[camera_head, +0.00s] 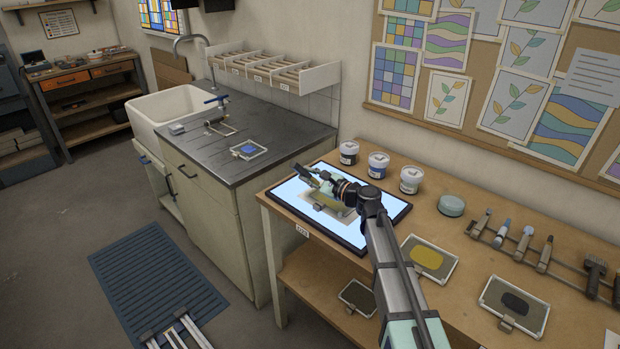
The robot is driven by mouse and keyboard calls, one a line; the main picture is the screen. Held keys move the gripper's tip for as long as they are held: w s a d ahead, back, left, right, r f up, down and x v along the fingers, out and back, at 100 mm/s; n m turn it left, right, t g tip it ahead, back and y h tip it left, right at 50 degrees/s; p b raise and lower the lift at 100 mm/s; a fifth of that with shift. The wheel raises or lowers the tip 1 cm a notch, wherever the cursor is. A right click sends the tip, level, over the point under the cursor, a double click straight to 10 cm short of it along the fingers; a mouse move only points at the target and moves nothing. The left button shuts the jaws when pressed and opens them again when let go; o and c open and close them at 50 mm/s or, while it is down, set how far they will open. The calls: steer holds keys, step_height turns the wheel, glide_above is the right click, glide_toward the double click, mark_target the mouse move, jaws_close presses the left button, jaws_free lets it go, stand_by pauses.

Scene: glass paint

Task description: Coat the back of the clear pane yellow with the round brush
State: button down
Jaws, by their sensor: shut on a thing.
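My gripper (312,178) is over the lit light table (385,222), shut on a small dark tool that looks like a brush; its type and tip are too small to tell. Below the gripper a framed pane (318,208) with a small clip handle lies on the light table. Part of the pane's surface looks dull yellow-olive, and my arm and gripper hide some of it. I cannot tell whether the tool touches the pane. A tray with yellow paint (427,258) lies on the wooden bench right of my arm.
A rack of brushes and tools (523,243) runs along the bench. A tray with dark paint (515,302) lies in front. A blue-patched tray (249,149) is on the sink counter.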

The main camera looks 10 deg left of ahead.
steer(key=shift+r, duration=0.3)
steer(key=shift+w+d+b, duration=0.15)
steer(key=shift+w+d, duration=0.65)
steer(key=shift+w, duration=0.35)
steer(key=shift+w+d+b, duration=0.15)
steer(key=shift+w+d, duration=0.6)
steer(key=shift+w, duration=0.35)
steer(key=shift+f+b, duration=0.45)
steer(key=shift+b, duration=0.05)
steer(key=shift+f, duration=0.25)
steer(key=s+b+v, duration=0.1)
steer(key=b+v, duration=0.1)
steer(key=v, duration=1.1)
steer(key=shift+s+f, duration=0.2)
steer(key=shift+f, duration=0.05)
stand_by(0.7)
steer(key=shift+a+r, duration=0.1)
steer(key=shift+a, duration=0.05)
